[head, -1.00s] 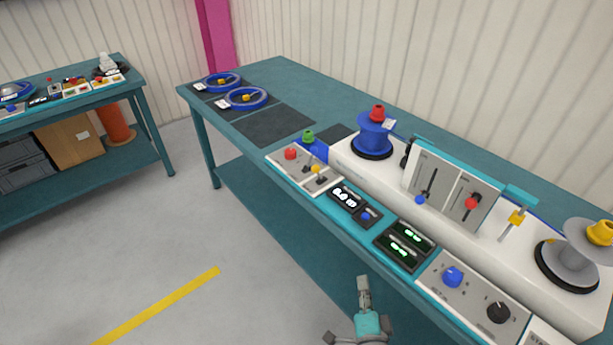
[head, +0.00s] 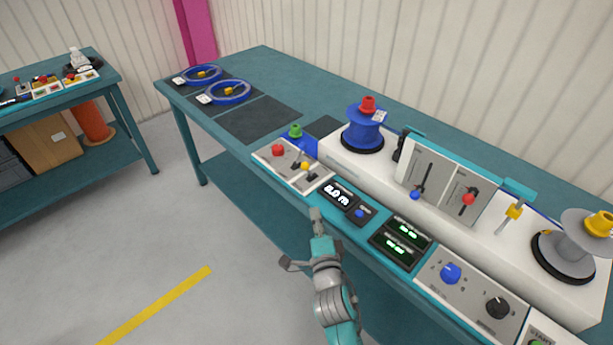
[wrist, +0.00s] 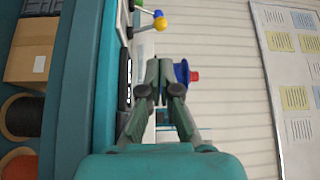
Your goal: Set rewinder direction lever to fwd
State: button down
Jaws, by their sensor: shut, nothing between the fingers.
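The rewinder (head: 470,215) is a white machine on a teal bench. I cannot read the panel's labels, so I cannot tell the direction lever's setting. The yellow knob also shows in the wrist view (wrist: 160,23), beyond my fingertips. My gripper (head: 316,214) is shut and empty, by the bench's front edge below the display, apart from the levers. In the wrist view my gripper (wrist: 159,75) partly hides a blue reel (wrist: 181,72).
To the right are digital displays (head: 402,240), a blue dial (head: 450,273) and an upright panel (head: 440,185) with blue and red slider knobs. Two blue rings (head: 228,92) lie at the far left. Floor in front is open.

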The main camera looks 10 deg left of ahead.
send_near(308, 171)
jog(key=w, duration=0.1)
jog(key=w+a+r, duration=0.1)
jog(key=w, duration=0.1)
jog(key=w+a+r, duration=0.1)
jog(key=w, duration=0.1)
jog(key=shift+w+a+r, duration=0.15)
jog(key=shift+a+r, duration=0.1)
